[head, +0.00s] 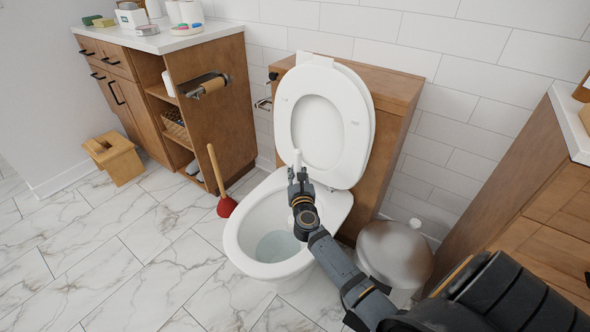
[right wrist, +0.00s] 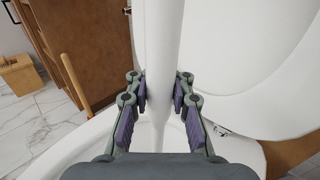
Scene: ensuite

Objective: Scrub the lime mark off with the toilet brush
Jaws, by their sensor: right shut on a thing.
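The toilet bowl (head: 235,237) stands in the middle of the head view with its lid (head: 351,85) and seat raised. Water shows inside the bowl. My right gripper (head: 300,183) is over the bowl, shut on the white handle of the toilet brush (head: 297,158). In the right wrist view the brush handle (right wrist: 164,55) runs upright between the two fingers of that gripper (right wrist: 161,93). The brush head is hidden behind my gripper and arm. I cannot make out the lime mark. My left gripper is out of view.
A red plunger (head: 226,207) stands on the floor left of the bowl. A metal bin (head: 393,255) is close on the right. Wooden cabinets (head: 215,110) flank both sides, and a small stool (head: 117,160) stands at left. The tiled floor at front left is clear.

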